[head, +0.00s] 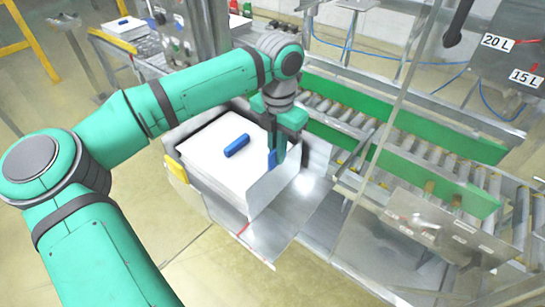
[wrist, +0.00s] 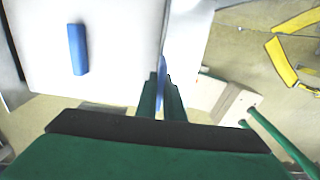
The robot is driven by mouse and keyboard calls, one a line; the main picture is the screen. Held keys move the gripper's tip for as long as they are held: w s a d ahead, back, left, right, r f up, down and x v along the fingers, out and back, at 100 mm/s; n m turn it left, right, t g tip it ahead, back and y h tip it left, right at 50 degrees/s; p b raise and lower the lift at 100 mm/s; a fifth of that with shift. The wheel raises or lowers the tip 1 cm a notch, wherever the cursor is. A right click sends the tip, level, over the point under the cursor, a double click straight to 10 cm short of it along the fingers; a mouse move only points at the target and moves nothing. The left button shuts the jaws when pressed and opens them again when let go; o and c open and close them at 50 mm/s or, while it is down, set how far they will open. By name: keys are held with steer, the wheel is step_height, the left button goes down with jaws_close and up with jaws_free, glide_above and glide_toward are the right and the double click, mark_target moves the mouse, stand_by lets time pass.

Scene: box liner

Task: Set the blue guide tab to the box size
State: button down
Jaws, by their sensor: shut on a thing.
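The blue guide tab (head: 272,159) is an upright blue piece at the right side of the white liner stack (head: 212,150). My gripper (head: 278,158) points down there and is shut on it. In the wrist view the tab shows as a thin blue strip (wrist: 162,74) between my two green fingers (wrist: 160,98). A pale upright guide plate (head: 270,188) stands along the stack's near right side, close to the tab. A red mark (head: 243,229) shows on the metal below the stack. My fingers hide part of the tab.
A second blue bar (head: 237,145) lies on top of the stack. A roller conveyor with green side rails (head: 440,178) runs at right. A yellow handle (head: 176,169) is on the stack's left.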

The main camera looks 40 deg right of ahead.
steer(key=shift+w, duration=0.2)
steer(key=shift+a, duration=0.1)
steer(key=c, duration=1.9)
jaws_free()
steer(key=shift+o, duration=0.2)
step_height(320, 180, up, 11)
steer(key=shift+f, duration=0.1)
